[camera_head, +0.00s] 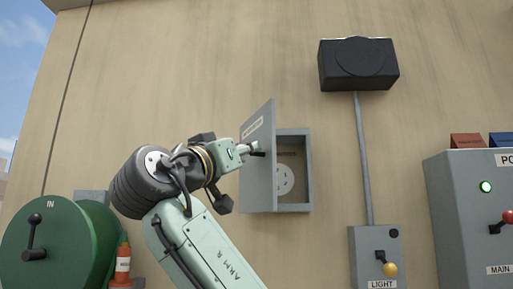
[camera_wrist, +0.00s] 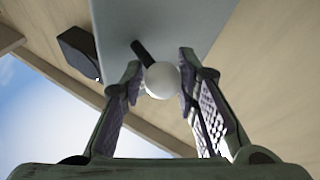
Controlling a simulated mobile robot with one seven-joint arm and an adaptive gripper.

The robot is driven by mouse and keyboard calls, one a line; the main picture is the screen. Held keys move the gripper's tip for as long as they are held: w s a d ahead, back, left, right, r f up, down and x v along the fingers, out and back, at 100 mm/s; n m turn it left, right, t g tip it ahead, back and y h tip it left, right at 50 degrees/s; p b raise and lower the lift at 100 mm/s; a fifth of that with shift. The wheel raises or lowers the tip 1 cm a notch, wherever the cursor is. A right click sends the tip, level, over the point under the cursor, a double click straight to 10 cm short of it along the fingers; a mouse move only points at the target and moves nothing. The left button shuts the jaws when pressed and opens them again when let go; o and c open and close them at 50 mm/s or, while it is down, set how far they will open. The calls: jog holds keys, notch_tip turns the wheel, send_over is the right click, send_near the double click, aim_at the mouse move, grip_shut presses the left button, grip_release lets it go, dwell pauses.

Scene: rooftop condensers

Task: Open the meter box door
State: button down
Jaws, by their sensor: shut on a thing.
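The grey meter box (camera_head: 308,165) is fixed to the tan wall, with a round pale meter face inside. Its door (camera_head: 260,190) stands well open, swung out from the left side of the box, and carries a small label near its top. My gripper (camera_head: 247,150) is at the door's upper part. In the wrist view, the fingers (camera_wrist: 161,75) are closed around a white ball knob (camera_wrist: 162,82) on a short black stem (camera_wrist: 141,52) that reaches to the grey door (camera_wrist: 165,25). In the head view the fingers largely hide the knob.
A black box (camera_head: 358,64) hangs at upper right, with a conduit down to the LIGHT switch box (camera_head: 365,245). A grey panel (camera_head: 460,220) with a red-knobbed MAIN lever stands far right. A green drum (camera_head: 50,250) and an orange cone (camera_head: 123,262) are at lower left.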

jog(key=w+a+m+g+h+p, duration=0.2)
jog(key=a+m+g+h+p, duration=0.2)
jog(key=a+m+g+h, duration=0.4)
jog(key=shift+w+a+f+m+g+h, duration=0.3)
jog(key=shift+w+a+g+h, duration=0.1)
jog(key=shift+a+g+h, duration=1.5)
jog(key=shift+w+a+g+h+p, duration=0.15)
jog(key=shift+a+g+h+p, duration=0.05)
jog(key=shift+g+h+p, duration=0.1)
jog(key=c, duration=1.3)
grip_release()
jog(key=shift+w, duration=0.1)
jog(key=shift+r, duration=0.15)
jog(key=v, duration=0.7)
jog(key=shift+a, duration=0.25)
